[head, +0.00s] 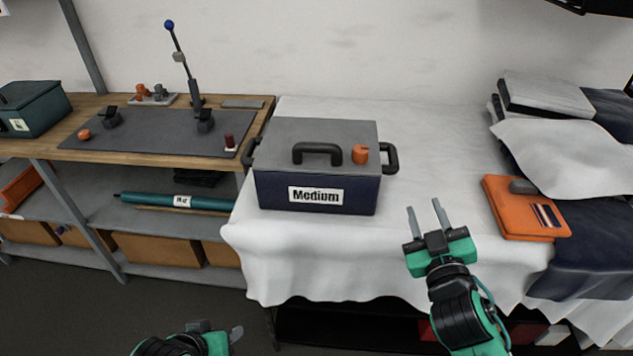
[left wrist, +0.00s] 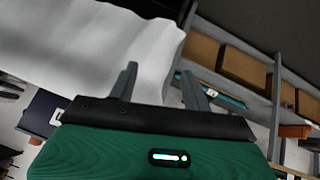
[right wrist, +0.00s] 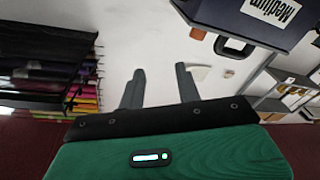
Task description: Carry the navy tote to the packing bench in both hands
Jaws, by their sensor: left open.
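The navy tote (head: 270,190) stands upright on the white-draped table, with a grey lid, a "Medium" label, a black top handle and a black handle at each side. An orange knob (head: 360,154) sits on its lid. In the right wrist view part of the tote (right wrist: 240,15) shows at the top. My right gripper (head: 424,208) is open and empty, to the right and front of the tote, apart from it. My left gripper (left wrist: 160,78) is open and empty; the head view shows only part of it at the bottom edge, well below the tote.
A wooden-topped bench (head: 95,102) with a dark mat, a lever device (head: 190,75) and a green case (head: 35,108) stands at the left, its shelves holding cardboard boxes. Folded cloths and an orange folder (head: 515,205) lie right on the draped table (head: 440,130).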

